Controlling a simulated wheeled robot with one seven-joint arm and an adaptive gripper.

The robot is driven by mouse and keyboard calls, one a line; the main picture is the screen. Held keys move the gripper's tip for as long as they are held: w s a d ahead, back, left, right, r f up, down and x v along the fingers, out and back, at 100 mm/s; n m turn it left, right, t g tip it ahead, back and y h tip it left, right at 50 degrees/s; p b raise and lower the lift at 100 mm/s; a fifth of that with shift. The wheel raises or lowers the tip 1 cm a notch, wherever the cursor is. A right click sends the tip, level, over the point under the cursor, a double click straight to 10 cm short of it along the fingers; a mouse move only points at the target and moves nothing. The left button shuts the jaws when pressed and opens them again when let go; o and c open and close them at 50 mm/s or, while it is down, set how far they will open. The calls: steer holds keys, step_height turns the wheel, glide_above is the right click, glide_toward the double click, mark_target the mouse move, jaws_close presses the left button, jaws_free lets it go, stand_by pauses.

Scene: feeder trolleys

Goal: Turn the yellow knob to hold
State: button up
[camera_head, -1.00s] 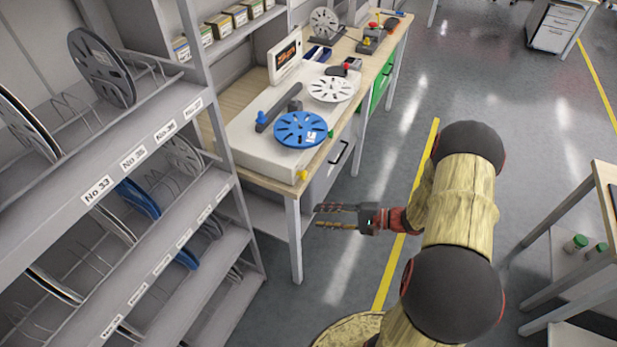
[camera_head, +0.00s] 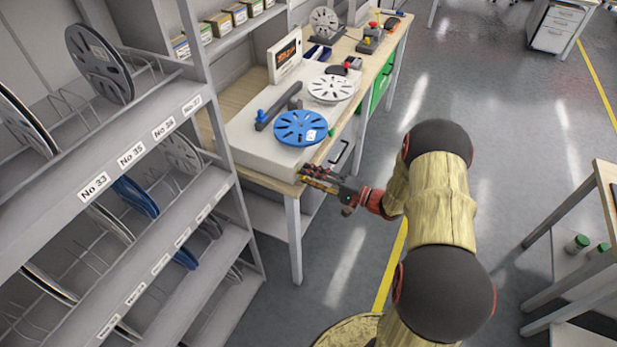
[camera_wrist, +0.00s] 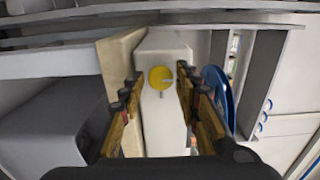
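The yellow knob (camera_wrist: 161,78) sits on the narrow end face of the white machine (camera_wrist: 158,125) in the wrist view. It is round, with a small grey mark at its right side and a short dark mark on the face below it. I cannot read any label. My gripper (camera_wrist: 159,76) is open, with one finger on each side of the knob and a gap to both. In the head view my gripper (camera_head: 303,174) is at the front corner of the machine (camera_head: 250,150), and the knob cannot be told apart from the fingers there.
A blue reel (camera_head: 300,128) lies on top of the machine, and a white reel (camera_head: 331,88) lies behind it. The wooden bench (camera_head: 236,97) holds a small screen (camera_head: 285,55). A grey reel rack (camera_head: 150,140) stands at left.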

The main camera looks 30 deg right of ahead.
steer(key=shift+w+a, duration=0.15)
steer(key=shift+w, duration=0.1)
steer(key=shift+c, duration=0.6)
steer(key=c, duration=0.7)
jaws_close()
